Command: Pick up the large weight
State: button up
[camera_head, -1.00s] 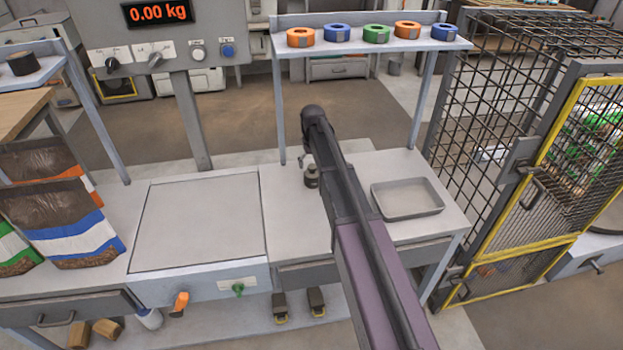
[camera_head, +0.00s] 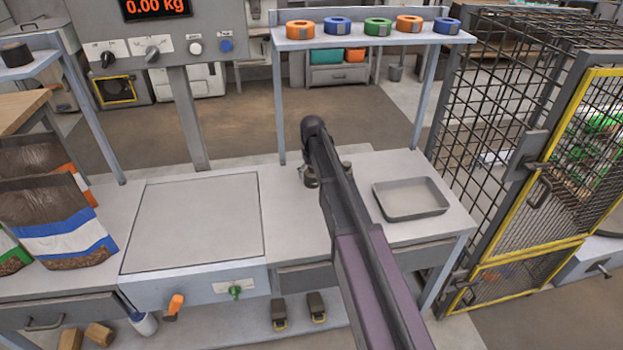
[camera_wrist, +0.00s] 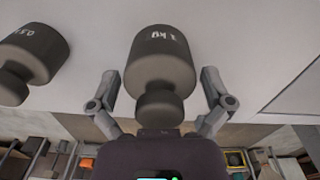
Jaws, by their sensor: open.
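The large weight, a dark grey cylinder marked 1 kg (camera_wrist: 160,62) with a narrower knob, stands in the middle of the wrist view. My gripper (camera_wrist: 160,84) is open, with one finger on each side of its knob end. Gaps show between the fingers and the weight. In the head view, a dark weight (camera_head: 310,179) shows just left of my arm on the bench, mostly hidden by the arm, which also hides most of my gripper.
A second, smaller weight (camera_wrist: 32,55) stands beside the large one in the wrist view. On the bench, a shallow grey tray (camera_head: 411,199) lies to the right and a weighing plate (camera_head: 197,222) to the left. A shelf (camera_head: 372,39) with coloured rolls stands behind.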

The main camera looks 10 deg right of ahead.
dwell(0.3)
jog(key=c, duration=1.1)
jog(key=shift+r, duration=0.15)
jog(key=shift+r+p, duration=1.75)
jog(key=shift+p, duration=0.15)
jog(key=s+d, duration=0.2)
jog(key=s, duration=0.3)
jog(key=s+d, duration=0.2)
jog(key=s, duration=0.3)
jog(key=s+d+r+p, duration=0.1)
jog(key=s, duration=0.4)
jog(key=shift+d+r, duration=0.1)
jog(key=shift+d, duration=0.3)
